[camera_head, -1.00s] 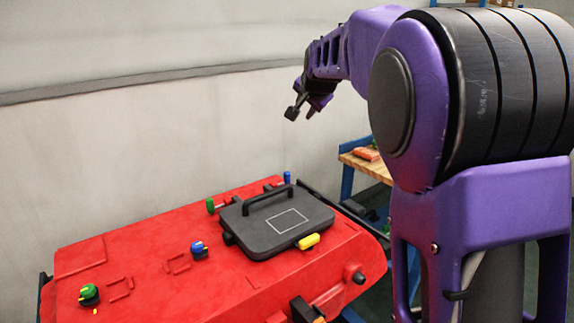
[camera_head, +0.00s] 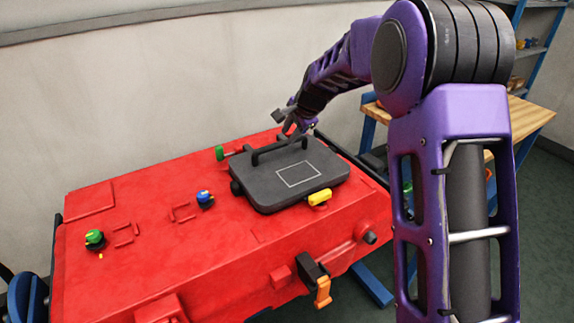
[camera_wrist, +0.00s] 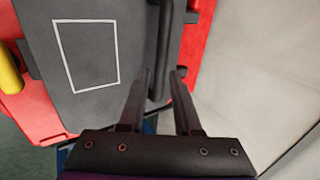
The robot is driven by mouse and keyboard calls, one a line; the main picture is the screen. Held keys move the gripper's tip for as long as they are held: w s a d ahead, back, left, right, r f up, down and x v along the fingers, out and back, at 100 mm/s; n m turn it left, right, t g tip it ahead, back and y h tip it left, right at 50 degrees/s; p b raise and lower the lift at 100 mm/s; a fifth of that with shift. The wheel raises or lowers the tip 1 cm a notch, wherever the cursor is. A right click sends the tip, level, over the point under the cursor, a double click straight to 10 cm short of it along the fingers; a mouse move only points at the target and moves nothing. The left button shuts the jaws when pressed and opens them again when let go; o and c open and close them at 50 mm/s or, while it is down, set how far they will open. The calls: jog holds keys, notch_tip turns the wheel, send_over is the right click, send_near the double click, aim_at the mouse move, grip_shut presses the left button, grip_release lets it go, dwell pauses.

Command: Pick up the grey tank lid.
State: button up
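The grey tank lid (camera_head: 318,185) lies flat on top of the red scrubber tank (camera_head: 150,225). It has a black bar handle (camera_head: 283,148) along its far side and a pale rectangle outline on top. My gripper (camera_head: 283,122) is at the far side of the lid, close to the handle's right end. In the wrist view my gripper (camera_wrist: 161,80) has its two fingers apart, with the handle (camera_wrist: 162,45) running between and ahead of them. The lid (camera_wrist: 118,60) fills the left of that view. I cannot tell whether a finger touches the handle.
A yellow latch (camera_head: 320,197) sits at the lid's near edge. Green (camera_head: 95,238) and blue (camera_head: 204,198) knobs stand on the tank top to the left. A wooden workbench (camera_head: 520,120) is at the back right. A pale wall (camera_head: 150,100) rises behind the tank.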

aim_at(282, 142)
jog(key=x, duration=0.8)
jog(key=shift+a+r+b, duration=0.1)
jog(key=shift+b, duration=0.2)
grip_shut()
jog(key=shift+r, duration=0.15)
dwell(0.9)
